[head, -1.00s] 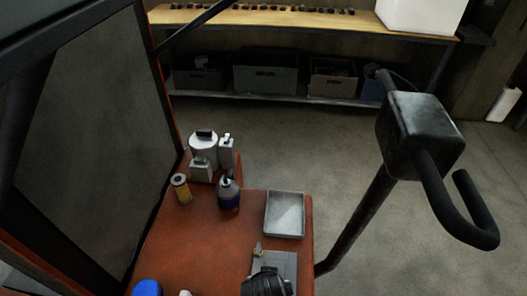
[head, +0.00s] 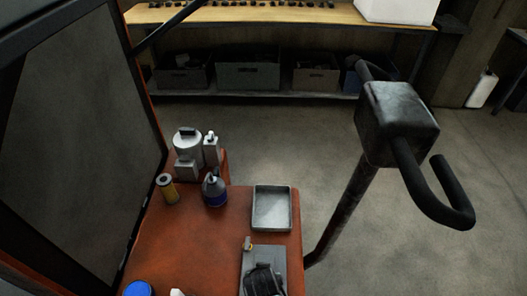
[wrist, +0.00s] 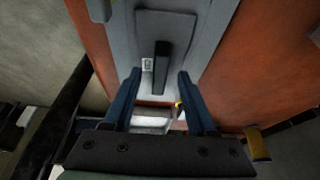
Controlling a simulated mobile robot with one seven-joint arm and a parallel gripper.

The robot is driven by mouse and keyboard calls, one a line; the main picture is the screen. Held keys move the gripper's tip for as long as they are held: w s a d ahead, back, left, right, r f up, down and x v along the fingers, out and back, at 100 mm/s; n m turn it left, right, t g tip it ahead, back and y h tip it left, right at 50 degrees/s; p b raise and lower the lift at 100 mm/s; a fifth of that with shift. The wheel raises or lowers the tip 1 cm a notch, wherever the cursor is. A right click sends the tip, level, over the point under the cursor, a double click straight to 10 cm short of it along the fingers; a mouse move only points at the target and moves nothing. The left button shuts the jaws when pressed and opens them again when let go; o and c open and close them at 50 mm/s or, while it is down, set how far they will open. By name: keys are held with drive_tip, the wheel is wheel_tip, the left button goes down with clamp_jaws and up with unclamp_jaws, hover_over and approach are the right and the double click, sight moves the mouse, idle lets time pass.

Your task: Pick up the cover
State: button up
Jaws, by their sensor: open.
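The cover appears to be the flat grey plate with an upright black handle (wrist: 162,68). In the wrist view its grey surface (wrist: 180,28) lies ahead of the fingers. My gripper (wrist: 159,75) is open, with one blue finger on each side of the handle's line. A gap shows on both sides, and nothing is held. I cannot tell how far down the fingers reach. In the head view the grey plate (head: 250,262) lies on the red-brown top near the bottom edge, partly hidden by a dark shape.
The grey tray (head: 272,208) stands beyond the plate on the red-brown top (head: 190,250). A black post with a curved bar (head: 398,125) rises at the right.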

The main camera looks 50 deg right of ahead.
drive_tip(key=shift+w+d+f, duration=0.1)
drive_tip(key=shift+d+f, duration=0.05)
drive_tip(key=shift+f, duration=0.3)
clamp_jaws()
idle(1.0)
drive_tip(key=shift+r, duration=0.1)
